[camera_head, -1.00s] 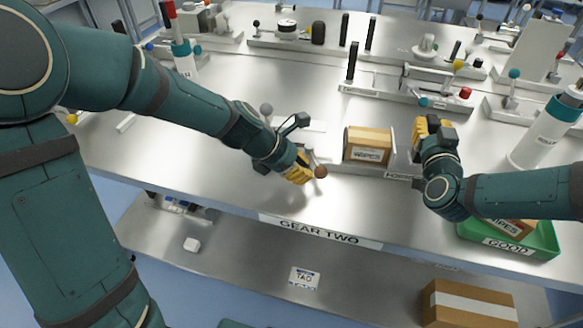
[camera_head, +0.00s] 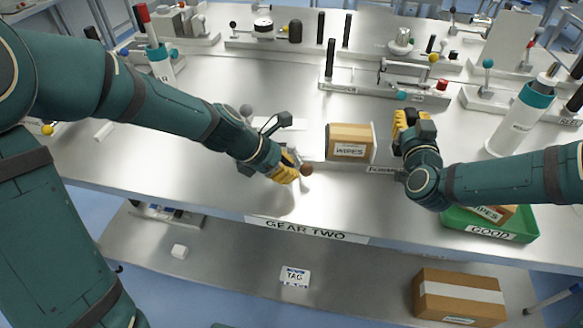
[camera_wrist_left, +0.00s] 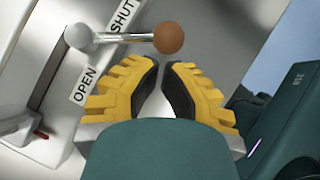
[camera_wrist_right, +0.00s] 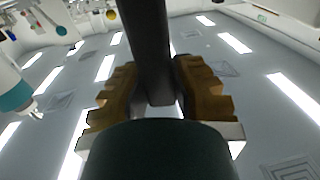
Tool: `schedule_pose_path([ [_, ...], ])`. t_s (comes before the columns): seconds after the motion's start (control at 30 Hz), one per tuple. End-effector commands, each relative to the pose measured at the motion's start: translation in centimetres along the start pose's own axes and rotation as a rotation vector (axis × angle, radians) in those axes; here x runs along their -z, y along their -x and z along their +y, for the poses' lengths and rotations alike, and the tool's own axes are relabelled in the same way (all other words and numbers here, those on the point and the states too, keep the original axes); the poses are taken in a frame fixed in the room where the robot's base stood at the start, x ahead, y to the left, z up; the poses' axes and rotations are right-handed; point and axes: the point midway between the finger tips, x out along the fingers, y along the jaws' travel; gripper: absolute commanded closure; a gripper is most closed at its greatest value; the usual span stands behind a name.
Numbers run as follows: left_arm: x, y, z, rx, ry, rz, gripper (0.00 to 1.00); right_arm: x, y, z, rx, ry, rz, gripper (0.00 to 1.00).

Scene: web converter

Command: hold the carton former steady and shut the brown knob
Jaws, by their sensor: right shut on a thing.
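The carton former (camera_head: 383,170), labelled FORMER, lies at the table's front edge with a brown WIPES carton (camera_head: 349,142) against its upright plate. The brown knob (camera_head: 306,169) tips a silver lever left of the carton. In the left wrist view the knob (camera_wrist_left: 168,38) is just beyond my fingertips, and the lever crosses between the OPEN and SHUT labels. My right gripper (camera_head: 404,125) is right of the former, shut on a dark bar (camera_wrist_right: 150,50). The bar's join to the former is hidden.
A green GOOD tray (camera_head: 470,222) with a WIPES carton stands under my right forearm. A white bottle with a teal top (camera_head: 518,125) stands at right. Levers and posts line the back. The table's front left is mostly clear.

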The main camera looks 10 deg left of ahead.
Motion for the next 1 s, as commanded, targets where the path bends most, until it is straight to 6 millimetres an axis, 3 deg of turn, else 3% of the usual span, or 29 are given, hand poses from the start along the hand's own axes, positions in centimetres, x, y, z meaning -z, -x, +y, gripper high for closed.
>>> schedule_pose_path([
  [0.03, 0.7, 0.7, 0.0, -0.003, 0.004, 0.000, 1.00, -1.1, 0.2, 0.1, 0.000, -0.003, -0.027, 1.00],
  [0.17, 2.0, 2.9, -0.3, -0.005, 0.002, -0.003, 1.00, -1.1, 0.2, 0.1, 0.000, -0.003, -0.027, 1.00],
  [0.4, 1.8, 8.0, -0.5, -0.005, 0.000, -0.004, 1.00, -1.1, 0.2, 0.1, 0.000, -0.003, -0.027, 1.00],
  [0.6, 1.8, 11.0, -0.7, -0.003, 0.001, -0.002, 1.00, -1.1, 0.2, 0.1, 0.000, -0.003, -0.027, 1.00],
  [1.0, 1.9, 12.2, -0.8, 0.001, 0.002, 0.000, 1.00, -0.9, 0.2, 0.1, 0.000, -0.003, -0.026, 1.00],
])
